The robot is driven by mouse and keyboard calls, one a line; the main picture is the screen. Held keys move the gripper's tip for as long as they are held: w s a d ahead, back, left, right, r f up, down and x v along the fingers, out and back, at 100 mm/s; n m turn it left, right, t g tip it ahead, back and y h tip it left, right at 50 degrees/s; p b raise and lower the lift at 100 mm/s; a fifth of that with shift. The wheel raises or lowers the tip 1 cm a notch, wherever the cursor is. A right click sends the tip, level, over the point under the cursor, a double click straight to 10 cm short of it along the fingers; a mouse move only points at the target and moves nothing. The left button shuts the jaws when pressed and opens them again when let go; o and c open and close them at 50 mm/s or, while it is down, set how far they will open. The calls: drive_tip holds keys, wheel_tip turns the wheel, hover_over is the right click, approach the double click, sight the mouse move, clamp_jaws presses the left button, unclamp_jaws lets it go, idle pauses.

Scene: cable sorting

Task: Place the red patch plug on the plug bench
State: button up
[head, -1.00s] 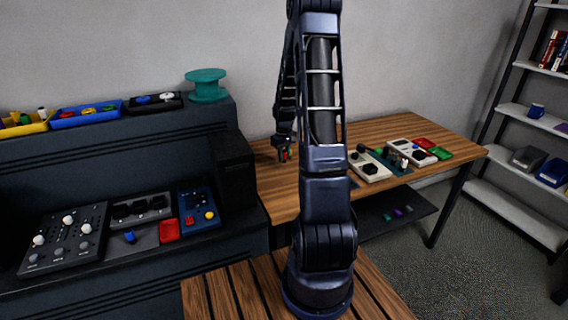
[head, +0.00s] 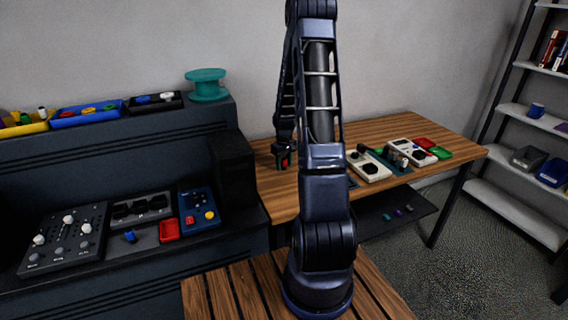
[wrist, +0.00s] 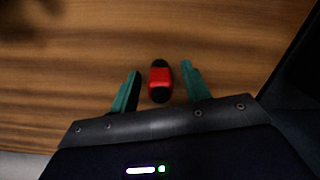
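The red patch plug (wrist: 160,80), red with black ends, shows in the wrist view between the two green fingers of my gripper (wrist: 160,90). A gap shows on each side of it, so the fingers are open around it and do not seem to touch it. Wood grain of the plug bench (wrist: 70,75) lies behind it. In the head view my gripper (head: 283,164) is low over the left part of the wooden bench (head: 380,127), with a bit of red at its tips. Whether the plug rests on the wood I cannot tell.
A black box (head: 233,168) stands left of my gripper. The dark console (head: 110,160) on the left holds bins and panels. Bare wood surrounds my gripper.

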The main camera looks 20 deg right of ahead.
sight(284, 158)
wheel_tip(284, 158, up, 11)
drive_tip(key=shift+f, duration=0.1)
drive_tip(key=s+a+r+m+t, duration=0.1)
drive_tip(key=s+a+r, duration=0.3)
drive_tip(key=s+r, duration=0.4)
drive_tip(key=s+a+r+t, duration=0.1)
drive_tip(key=s+a+r, duration=0.45)
drive_tip(key=r, duration=0.45)
drive_tip(key=s+a+r+m+t, duration=0.1)
drive_tip(key=s+a+r, duration=0.1)
drive_tip(key=s, duration=0.8)
drive_tip(key=s+a+r+m+t, duration=0.1)
drive_tip(key=s+a+r, duration=0.1)
drive_tip(key=s, duration=0.7)
drive_tip(key=shift+s+a+r+t, duration=0.3)
drive_tip(key=shift+s+r, duration=0.05)
drive_tip(key=shift+r, duration=0.05)
